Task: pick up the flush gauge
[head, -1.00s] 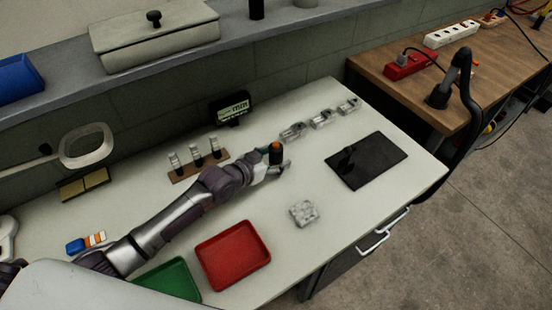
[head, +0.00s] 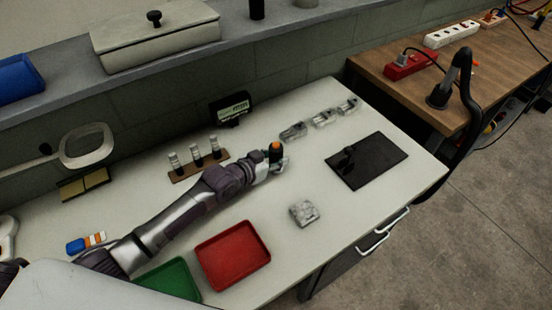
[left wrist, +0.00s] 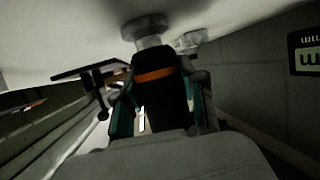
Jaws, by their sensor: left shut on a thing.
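The flush gauge (head: 275,150) is a dark upright cylinder with an orange band near its top, standing in the middle of the white table in the head view. My left gripper (head: 279,156) is shut around its body. In the left wrist view the gauge (left wrist: 158,90) sits between the teal-lined fingers (left wrist: 160,110), with its orange band and a round metal foot showing. I cannot tell whether the foot touches the table.
A dark plate (head: 380,155) bearing a small black item lies to the right. A grey block (head: 304,212), a red tray (head: 233,256) and a green tray (head: 168,283) are nearer the front. Behind stand a wooden rack (head: 187,172), a display (head: 231,109) and metal parts (head: 322,119).

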